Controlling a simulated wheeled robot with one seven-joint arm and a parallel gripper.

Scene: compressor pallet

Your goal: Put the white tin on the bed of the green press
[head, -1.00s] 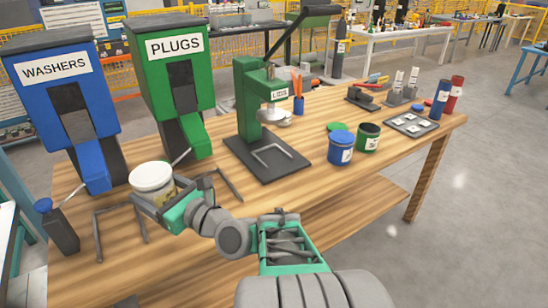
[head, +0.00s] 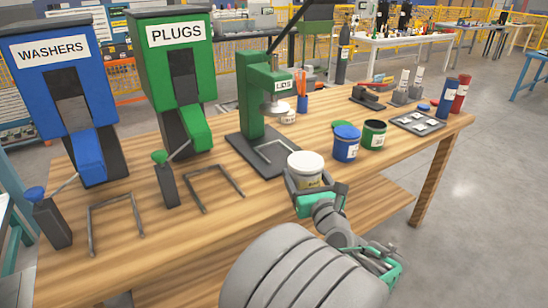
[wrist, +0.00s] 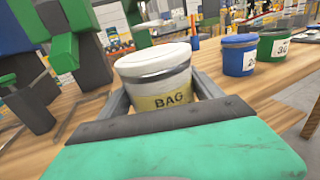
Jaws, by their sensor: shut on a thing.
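The white tin (head: 305,166) is held upright in my gripper (head: 316,187), in front of the green press, with a finger on each side of it. A small pale labelled thing (head: 288,118) shows below the press head.
A blue tin (head: 346,146) and a green tin (head: 373,135) stand just right of the held tin. The green PLUGS dispenser (head: 176,60) and blue WASHERS dispenser (head: 58,90) stand left of the press. Metal guides (head: 215,185) lie on the table before them.

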